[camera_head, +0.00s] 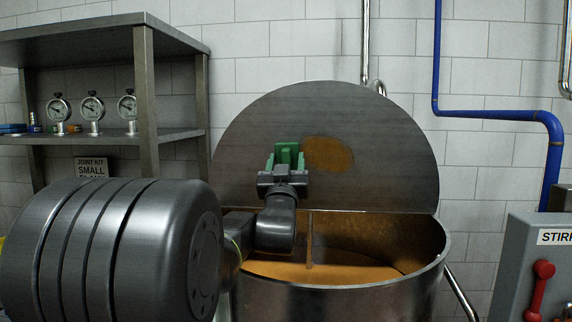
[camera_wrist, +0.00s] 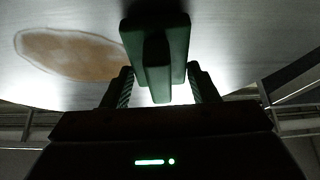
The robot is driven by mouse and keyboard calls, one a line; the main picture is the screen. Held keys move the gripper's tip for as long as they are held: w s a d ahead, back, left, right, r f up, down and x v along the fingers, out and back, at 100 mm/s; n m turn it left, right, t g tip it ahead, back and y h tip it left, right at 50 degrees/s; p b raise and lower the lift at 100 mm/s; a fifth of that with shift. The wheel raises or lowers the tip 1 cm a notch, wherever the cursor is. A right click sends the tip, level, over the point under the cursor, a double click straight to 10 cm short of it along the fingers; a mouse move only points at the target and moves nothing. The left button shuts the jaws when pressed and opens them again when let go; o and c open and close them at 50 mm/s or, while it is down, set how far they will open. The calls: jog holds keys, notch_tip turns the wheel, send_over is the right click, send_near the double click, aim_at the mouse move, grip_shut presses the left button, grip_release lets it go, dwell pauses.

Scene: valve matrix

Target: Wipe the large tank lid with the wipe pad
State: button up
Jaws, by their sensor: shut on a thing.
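The large tank lid (camera_head: 370,150) stands raised and upright at the back of the open tank (camera_head: 350,297). A brown-orange stain (camera_head: 328,154) marks its inner face, and the stain shows in the wrist view (camera_wrist: 70,52) at the upper left. My gripper (camera_head: 283,172) is shut on the green wipe pad (camera_head: 290,150) by its handle. The pad (camera_wrist: 156,40) is at the lid's inner face, just left of the stain in the head view and right of it in the wrist view. I cannot tell whether the pad touches the lid.
The tank holds orange-brown contents (camera_head: 325,272) and a vertical shaft (camera_head: 310,240) below the lid. A metal shelf (camera_head: 150,75) with several gauges (camera_head: 92,108) stands at left. A grey control box (camera_head: 530,270) with a red lever (camera_head: 539,290) is at right. A blue pipe (camera_head: 490,114) runs along the wall.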

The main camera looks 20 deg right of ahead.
jog(key=shift+w+d, duration=0.15)
jog(key=shift+w, duration=0.05)
jog(key=shift+s+d+f+b, duration=0.15)
jog(key=shift+s+d+b, duration=0.45)
jog(key=shift+d+b, duration=0.3)
jog(key=shift+s+d+b, duration=0.4)
jog(key=shift+d+b, duration=0.05)
jog(key=shift+d, duration=0.1)
